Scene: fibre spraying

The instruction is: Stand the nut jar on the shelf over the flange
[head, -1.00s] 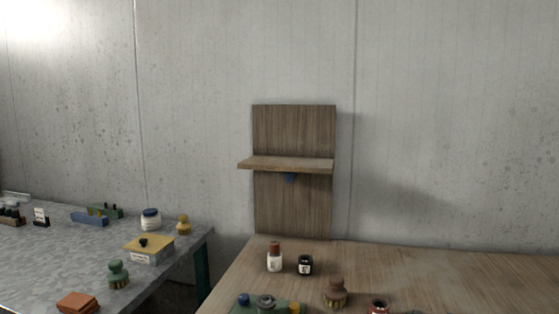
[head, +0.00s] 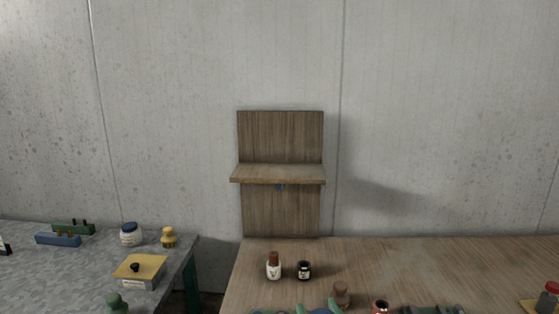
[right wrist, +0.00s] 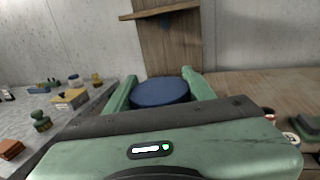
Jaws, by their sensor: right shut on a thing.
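My right gripper (head: 320,309) shows at the bottom edge of the head view, its green fingers either side of a blue top. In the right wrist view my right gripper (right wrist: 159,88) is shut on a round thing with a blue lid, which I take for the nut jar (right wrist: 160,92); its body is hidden. The wooden shelf (head: 278,174) stands out from a wooden back board on the wall, and its top looks empty. A small blue part (head: 280,187), perhaps the flange, shows just under the shelf, mostly hidden. My left gripper is not in view.
On the wooden table (head: 400,262) stand a white bottle with a brown cap (head: 274,266), a small black jar (head: 304,270) and a brown brush (head: 341,293). The grey table (head: 60,272) at left holds a yellow-lidded box (head: 140,271) and a blue-lidded white jar (head: 130,235).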

